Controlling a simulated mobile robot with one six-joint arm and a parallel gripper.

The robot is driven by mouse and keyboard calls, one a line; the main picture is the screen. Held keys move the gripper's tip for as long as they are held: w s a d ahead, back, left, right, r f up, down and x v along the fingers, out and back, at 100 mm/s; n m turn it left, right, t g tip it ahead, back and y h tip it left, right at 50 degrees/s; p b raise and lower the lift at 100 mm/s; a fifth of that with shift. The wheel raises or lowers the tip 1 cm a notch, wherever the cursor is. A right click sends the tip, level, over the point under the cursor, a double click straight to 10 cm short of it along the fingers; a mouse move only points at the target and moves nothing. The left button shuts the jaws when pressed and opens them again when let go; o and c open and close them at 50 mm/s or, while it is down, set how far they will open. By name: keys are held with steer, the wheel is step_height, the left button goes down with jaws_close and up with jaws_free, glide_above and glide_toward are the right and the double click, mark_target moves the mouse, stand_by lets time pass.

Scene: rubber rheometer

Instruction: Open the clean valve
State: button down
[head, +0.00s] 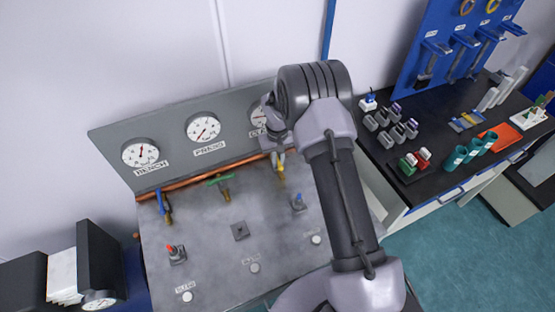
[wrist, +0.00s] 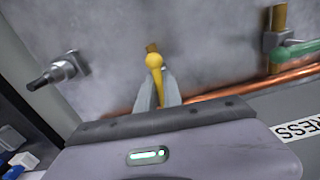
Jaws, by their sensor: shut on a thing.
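The clean valve has a yellow lever handle (head: 281,171) on the grey panel, below the right-hand gauge (head: 258,118), whose label is partly hidden by my arm. In the wrist view the yellow handle (wrist: 155,62) shows its rounded end between my fingertips, with the brass stem behind it. My gripper (head: 278,160) is shut on the yellow handle, one finger on each side. It also shows in the wrist view (wrist: 157,88). The handle's lower part is hidden between the fingers.
A green valve handle (head: 220,180) and a blue one (head: 163,203) sit to the left along the copper pipe (head: 195,180). The dark bench (head: 440,165) at right holds racks and tubes.

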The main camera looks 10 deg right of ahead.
steer(key=shift+n, duration=0.6)
steer(key=c, duration=1.5)
jaws_free()
step_height(320, 180, up, 18)
steer(key=p, duration=0.2)
steer(key=shift+f+p, duration=0.25)
steer(key=shift+p, duration=0.1)
